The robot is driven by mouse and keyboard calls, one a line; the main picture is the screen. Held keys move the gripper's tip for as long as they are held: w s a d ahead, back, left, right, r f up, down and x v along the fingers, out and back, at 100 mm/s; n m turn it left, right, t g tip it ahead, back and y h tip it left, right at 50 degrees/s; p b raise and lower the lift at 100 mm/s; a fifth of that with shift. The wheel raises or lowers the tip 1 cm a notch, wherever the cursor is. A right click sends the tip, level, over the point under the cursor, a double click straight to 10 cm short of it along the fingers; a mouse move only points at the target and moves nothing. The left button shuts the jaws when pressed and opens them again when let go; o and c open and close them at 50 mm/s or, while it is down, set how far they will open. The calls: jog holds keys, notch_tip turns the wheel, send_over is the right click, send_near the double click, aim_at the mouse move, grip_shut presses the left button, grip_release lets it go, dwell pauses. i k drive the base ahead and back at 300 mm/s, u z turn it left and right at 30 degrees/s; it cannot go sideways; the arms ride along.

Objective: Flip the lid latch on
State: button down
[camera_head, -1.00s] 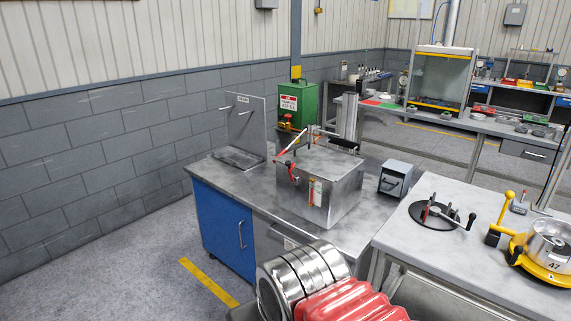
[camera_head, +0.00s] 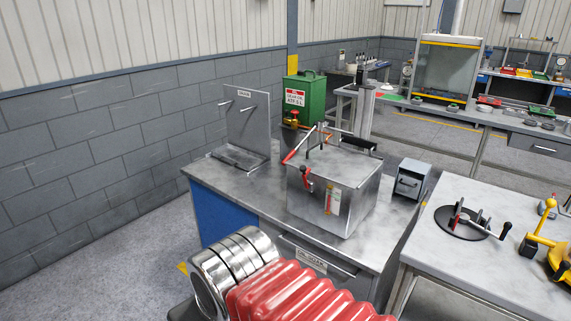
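A square metal box with a flat lid (camera_head: 345,165) stands on the steel-topped bench, to the right of the middle of the view. A red-handled latch (camera_head: 306,181) sits on its front face near the left corner. A lever with a red and white grip (camera_head: 296,149) slants up at the lid's left edge. A dark handle (camera_head: 358,144) lies at the back of the lid, which looks closed. The latch is too small to tell its exact position. My gripper is not in view; my own arm with its red ribbed sleeve shows at the bottom, in front of the bench.
A second table (camera_head: 455,260) with a black round fixture (camera_head: 462,222) stands at right. Floor is clear at left.

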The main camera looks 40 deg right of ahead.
aim_at(305, 170)
jog(key=z, duration=0.3)
jog(key=i, duration=1.1)
jog(key=z, duration=0.7)
